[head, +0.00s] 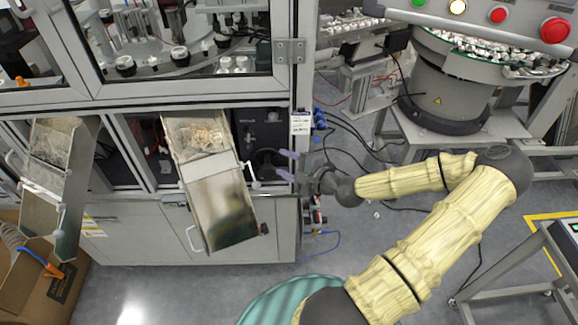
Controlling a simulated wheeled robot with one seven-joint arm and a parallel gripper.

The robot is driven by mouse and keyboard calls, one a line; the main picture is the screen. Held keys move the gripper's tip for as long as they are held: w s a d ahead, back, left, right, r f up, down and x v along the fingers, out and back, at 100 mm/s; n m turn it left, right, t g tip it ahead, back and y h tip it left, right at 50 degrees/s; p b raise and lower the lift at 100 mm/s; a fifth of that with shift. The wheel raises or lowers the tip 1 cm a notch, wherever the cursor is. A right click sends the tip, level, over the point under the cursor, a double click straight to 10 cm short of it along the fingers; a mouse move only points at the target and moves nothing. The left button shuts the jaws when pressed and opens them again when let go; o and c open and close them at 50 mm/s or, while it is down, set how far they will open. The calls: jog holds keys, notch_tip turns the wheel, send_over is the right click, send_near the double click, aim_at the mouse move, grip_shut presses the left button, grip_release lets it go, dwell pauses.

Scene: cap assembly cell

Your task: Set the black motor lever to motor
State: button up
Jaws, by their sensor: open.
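My gripper (284,165) is open and empty, with two purple-grey fingers pointing left at the right corner post of the machine cabinet (300,85). A gap shows between the fingertips. I cannot make out the black motor lever for sure. A small dark fitting with a red part (316,218) sits on the cabinet's right side, just below my gripper, and my wrist is close above it. Dark round parts (267,160) show inside the cabinet, left of the fingertips. I cannot tell whether the fingers touch anything.
A tilted metal chute (222,200) juts from the cabinet, left of my gripper. Another chute (48,155) is at far left, above a cardboard box (30,285). Blue fittings (319,120) and cables are above my gripper. A bowl feeder (440,90) stands at upper right.

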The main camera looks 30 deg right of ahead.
jog(key=shift+s+d+r, duration=0.1)
jog(key=shift+s, duration=0.3)
jog(key=shift+c, duration=0.5)
jog(key=c, duration=0.4)
jog(key=f+b, duration=0.1)
jog(key=f, duration=0.1)
jog(key=w+f+m+t+b, duration=0.1)
jog(key=f+b, duration=0.1)
jog(key=w+f+t+h+b, duration=0.1)
jog(key=f, duration=0.1)
jog(key=shift+d+f+m+b, duration=0.15)
jog(key=shift+d+m+b, duration=0.15)
jog(key=shift+d+b, duration=0.05)
grip_shut()
jog(key=f+t+b, duration=0.1)
jog(key=f+m+t+b, duration=0.1)
jog(key=f+b, duration=0.1)
jog(key=f+t+b, duration=0.1)
jog(key=shift+s+d+f+m+t+b, duration=0.1)
jog(key=shift+s+f+m+t+b, duration=0.2)
jog(key=shift+s+f+m+t, duration=0.1)
